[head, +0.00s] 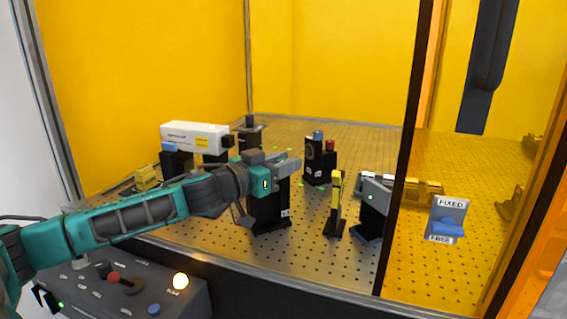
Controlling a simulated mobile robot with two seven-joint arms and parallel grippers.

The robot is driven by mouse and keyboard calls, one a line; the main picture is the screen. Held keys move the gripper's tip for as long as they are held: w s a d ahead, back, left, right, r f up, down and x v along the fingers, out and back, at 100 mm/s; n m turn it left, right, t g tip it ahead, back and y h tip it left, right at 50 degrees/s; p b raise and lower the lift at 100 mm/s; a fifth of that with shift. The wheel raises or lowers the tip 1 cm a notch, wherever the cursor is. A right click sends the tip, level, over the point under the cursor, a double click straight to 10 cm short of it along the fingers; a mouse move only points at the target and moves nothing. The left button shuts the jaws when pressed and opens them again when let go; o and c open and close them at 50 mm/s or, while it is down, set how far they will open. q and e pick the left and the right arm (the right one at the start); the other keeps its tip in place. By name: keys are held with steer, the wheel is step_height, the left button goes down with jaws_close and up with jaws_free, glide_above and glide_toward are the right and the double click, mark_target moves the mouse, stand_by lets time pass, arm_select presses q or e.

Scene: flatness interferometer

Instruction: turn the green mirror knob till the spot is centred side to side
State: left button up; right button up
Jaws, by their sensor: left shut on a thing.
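My left gripper (284,163) reaches in from the left, over a black mirror mount (268,208) on the perforated bench. It is shut at the mount's upper part. The green mirror knob is hidden there behind the fingers; no green knob shows elsewhere. A small green spot (372,197) shows on the grey tilted plate (376,192) right of the mount. I cannot tell from here whether it is centred side to side. My right gripper is not in view.
A black mount with blue and red knobs (320,160) stands behind. A yellow upright piece (337,200) stands between the gripper and the plate. A white laser box (194,137) is at the left. A dark door post (405,150) and a FIXED/FREE lever (446,229) are at the right.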

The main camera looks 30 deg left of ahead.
arm_select(q)
steer(key=shift+r+m+g+h+p, duration=0.25)
steer(key=shift+m+h+p, duration=0.35)
steer(key=shift+h+p, duration=0.5)
steer(key=shift+r+m+g+h+p, duration=0.1)
steer(key=shift+m+g+h+p, duration=0.4)
steer(key=shift+p, duration=0.9)
steer(key=shift+f+m+h+p, duration=0.1)
steer(key=shift+m+h+p, duration=0.25)
steer(key=shift+h, duration=0.25)
steer(key=shift+f+m+g+h, duration=0.25)
steer(key=shift+m+g+h, duration=1.05)
steer(key=shift+h, duration=0.4)
steer(key=o, duration=0.9)
